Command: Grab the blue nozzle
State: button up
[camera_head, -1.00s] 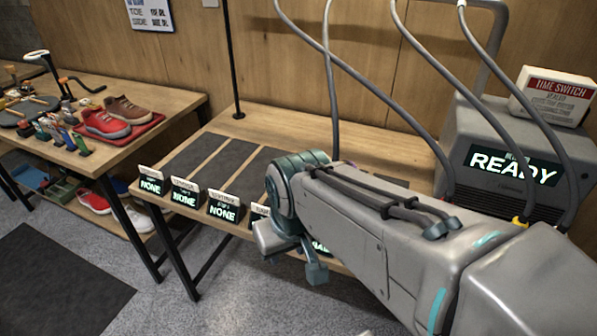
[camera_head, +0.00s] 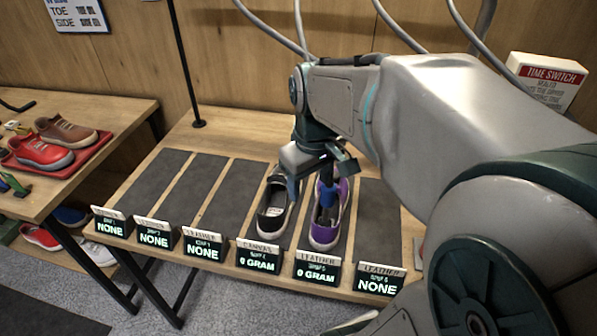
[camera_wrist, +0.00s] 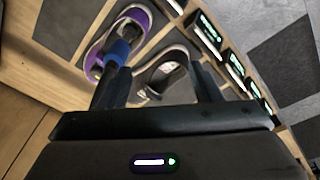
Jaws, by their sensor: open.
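The blue nozzle (camera_head: 328,194) stands at the opening of a purple shoe (camera_head: 322,235) in the head view. It also shows in the wrist view (camera_wrist: 118,50), just past the tip of the left finger. My gripper (camera_head: 310,190) is open and points down over the black shoe (camera_head: 272,222) and the purple shoe. In the wrist view the gap between the fingers (camera_wrist: 158,85) lies over the black shoe, with the nozzle at the left finger. I cannot tell whether that finger touches the nozzle. The nozzle's lower end is hidden in the shoe.
The wooden bench (camera_head: 250,125) has dark lanes with label displays along its front edge. The left lanes are empty. A red tray (camera_head: 62,168) with shoes is on the left table. Grey hoses (camera_head: 300,30) hang behind my arm, and a time switch box (camera_head: 545,75) is at right.

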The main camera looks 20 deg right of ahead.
aim_at(329, 185)
jog(key=w+d, duration=0.2)
jog(key=w+d+r+n+g, duration=0.1)
jog(key=d, duration=0.1)
jog(key=w+d+n, duration=0.1)
jog(key=w+d, duration=0.1)
jog(key=d, duration=0.1)
jog(key=shift+w+d+r+p, duration=0.1)
jog(key=shift+w+r+p, duration=0.2)
jog(key=shift+r+p, duration=0.1)
jog(key=shift+w+d+f+n+g, duration=0.15)
jog(key=shift+d+f+n+g, duration=0.05)
jog(key=shift+d+n+g, duration=0.1)
notch_tip(329, 185, down, 8)
jog(key=shift+a+f, duration=0.1)
jog(key=shift+f, duration=0.05)
jog(key=f, duration=0.1)
jog(key=f+p, duration=0.1)
jog(key=f, duration=0.2)
jog(key=shift+s+a, duration=0.15)
jog(key=shift+s, duration=0.15)
jog(key=shift+f, duration=0.6)
grip_shut()
